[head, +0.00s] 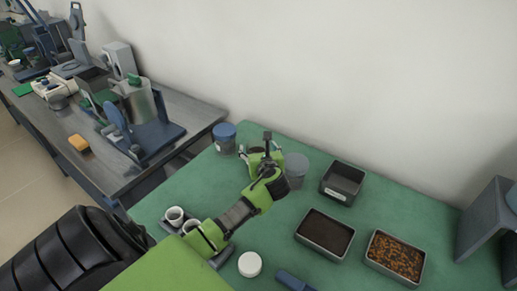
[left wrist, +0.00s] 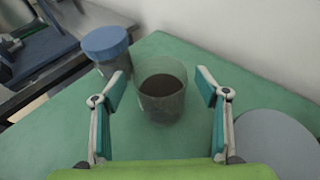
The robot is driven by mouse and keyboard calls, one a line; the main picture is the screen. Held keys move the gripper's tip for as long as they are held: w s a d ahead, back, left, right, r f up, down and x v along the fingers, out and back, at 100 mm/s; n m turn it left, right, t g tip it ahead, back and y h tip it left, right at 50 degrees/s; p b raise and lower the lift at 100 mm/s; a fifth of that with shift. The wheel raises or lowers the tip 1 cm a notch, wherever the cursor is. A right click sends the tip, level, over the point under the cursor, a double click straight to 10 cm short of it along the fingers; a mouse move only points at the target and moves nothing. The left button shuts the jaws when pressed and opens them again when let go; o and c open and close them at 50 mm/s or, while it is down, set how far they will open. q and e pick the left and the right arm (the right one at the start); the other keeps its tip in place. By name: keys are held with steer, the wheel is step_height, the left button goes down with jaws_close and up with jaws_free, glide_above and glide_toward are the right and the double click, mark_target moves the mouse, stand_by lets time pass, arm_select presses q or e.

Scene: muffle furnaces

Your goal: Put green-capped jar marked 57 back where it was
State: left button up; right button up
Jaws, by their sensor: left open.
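My left gripper (head: 267,142) is open over the green table. In the left wrist view its two fingers (left wrist: 160,88) stand apart, with an open clear jar (left wrist: 163,108) holding dark material between and beyond them. The jar appears upright on the table; no cap or number shows on it. In the head view the gripper largely hides it. A blue-capped jar (head: 224,138) stands just left of it and also shows in the left wrist view (left wrist: 107,50). I see no jar clearly green-capped or marked 57. My right gripper is not in view.
A grey-topped container (head: 296,171) stands right of the gripper; its round top fills the wrist view's lower right (left wrist: 275,145).

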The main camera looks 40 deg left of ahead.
arm_select(q)
steer(key=shift+r, duration=0.1)
steer(key=v, duration=1.2)
